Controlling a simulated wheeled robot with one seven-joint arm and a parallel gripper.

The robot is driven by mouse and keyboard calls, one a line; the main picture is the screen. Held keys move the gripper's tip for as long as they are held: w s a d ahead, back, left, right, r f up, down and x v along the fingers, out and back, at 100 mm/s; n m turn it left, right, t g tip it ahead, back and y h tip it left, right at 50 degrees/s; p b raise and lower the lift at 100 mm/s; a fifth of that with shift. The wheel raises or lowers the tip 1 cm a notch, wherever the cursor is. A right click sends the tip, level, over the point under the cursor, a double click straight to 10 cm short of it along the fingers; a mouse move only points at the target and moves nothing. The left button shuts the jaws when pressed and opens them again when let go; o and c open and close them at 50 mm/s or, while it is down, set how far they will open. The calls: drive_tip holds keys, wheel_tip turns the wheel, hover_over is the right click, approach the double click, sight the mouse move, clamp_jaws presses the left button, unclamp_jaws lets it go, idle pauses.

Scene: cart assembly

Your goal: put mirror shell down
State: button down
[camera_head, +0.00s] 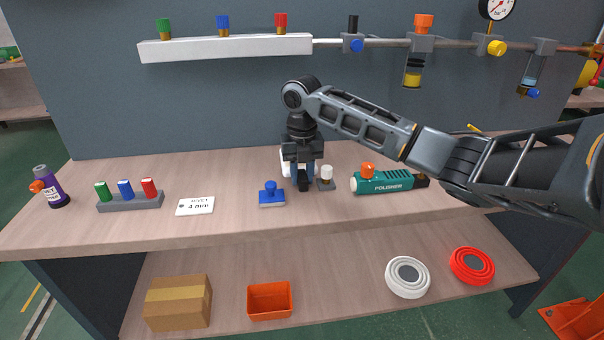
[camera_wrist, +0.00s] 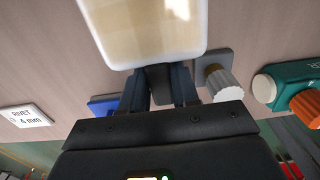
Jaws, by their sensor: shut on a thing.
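The mirror shell is a white, rounded piece with a dark tab. It fills the top middle of the wrist view (camera_wrist: 145,30), and its tab sits between my fingers. In the head view only a white bit of it (camera_head: 286,166) shows behind my gripper. My gripper (camera_head: 303,184) points down over the middle of the bench and is shut on the shell; its fingers also show in the wrist view (camera_wrist: 160,88). I cannot tell whether the shell touches the bench top.
Close by are a blue knobbed block (camera_head: 271,193) on the left, a white knob on a grey base (camera_head: 326,176) on the right, and a green polisher (camera_head: 388,181) further right. A rivet card (camera_head: 195,206) lies left. Bench front (camera_head: 335,218) is clear.

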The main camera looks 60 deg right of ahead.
drive_tip(key=c, duration=0.8)
unclamp_jaws()
drive_tip(key=shift+c, duration=0.2)
wheel_tip(320, 180, up, 12)
